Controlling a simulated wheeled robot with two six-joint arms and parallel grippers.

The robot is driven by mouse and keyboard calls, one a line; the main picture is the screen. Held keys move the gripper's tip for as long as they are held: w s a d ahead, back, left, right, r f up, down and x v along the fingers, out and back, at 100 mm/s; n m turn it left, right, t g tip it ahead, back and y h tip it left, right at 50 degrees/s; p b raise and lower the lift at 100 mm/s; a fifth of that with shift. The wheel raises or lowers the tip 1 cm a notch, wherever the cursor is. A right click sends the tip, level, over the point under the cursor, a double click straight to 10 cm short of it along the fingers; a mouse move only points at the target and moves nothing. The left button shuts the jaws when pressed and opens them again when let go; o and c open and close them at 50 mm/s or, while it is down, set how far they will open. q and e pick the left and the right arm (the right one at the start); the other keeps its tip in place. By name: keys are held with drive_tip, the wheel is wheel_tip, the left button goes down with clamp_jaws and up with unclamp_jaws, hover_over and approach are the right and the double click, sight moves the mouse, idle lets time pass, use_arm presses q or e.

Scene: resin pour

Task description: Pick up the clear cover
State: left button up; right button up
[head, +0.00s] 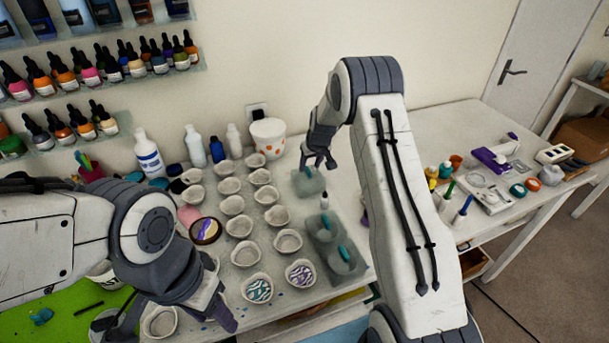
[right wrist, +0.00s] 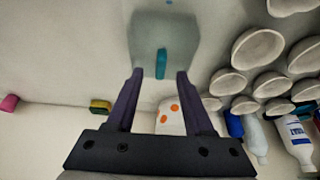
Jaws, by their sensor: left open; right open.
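A clear, greyish square cover (head: 309,181) with a teal handle lies on the white table near the back. In the right wrist view, the cover (right wrist: 180,38) shows ahead of the fingertips, with its teal handle (right wrist: 161,63) lined up between the two fingers. My right gripper (head: 319,163) is open and empty, just behind and above the cover; the wrist view shows its spread fingers (right wrist: 160,75) too. Contact with the handle cannot be made out. My left gripper (head: 168,322) is open at the front left, over a pale cup; its fingertips are partly cut off.
Several pale cups (head: 239,226) stand to the left. A white pot with orange dots (head: 268,137) stands behind. A green mat (head: 60,325) lies at the front left.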

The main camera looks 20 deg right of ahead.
drive_tip(key=shift+x, duration=0.8)
drive_tip(key=shift+c, duration=0.3)
drive_tip(key=shift+a, duration=0.1)
clamp_jaws()
idle(0.5)
